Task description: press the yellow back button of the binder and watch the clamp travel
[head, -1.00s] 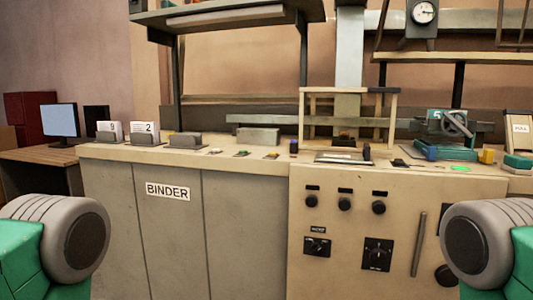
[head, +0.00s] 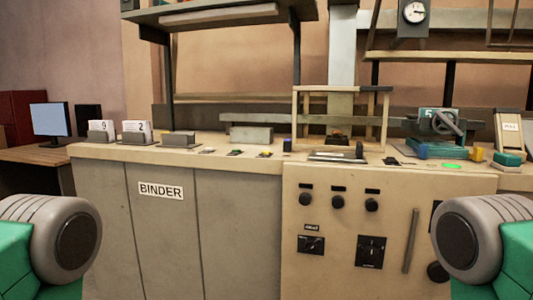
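The binder is the long beige machine with a "BINDER" label (head: 161,190) on its front. A small yellow button (head: 265,154) sits on its top near the front edge, at the right end of a short row. A green button (head: 234,153) and a pale one (head: 207,150) are to its left. A grey block (head: 251,135) stands behind the row, by a long rail; I cannot tell whether it is the clamp. Both my grippers are out of view. Only rounded grey and green parts of my arms show at the lower left and right, apart from the machine.
Card holders (head: 137,132) stand on the top at left. A wooden frame (head: 343,118) stands right of the buttons, with a vise-like device (head: 437,130) further right. Knobs (head: 338,202) and a vertical handle (head: 411,240) are on the front panel. A shelf (head: 220,14) hangs above.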

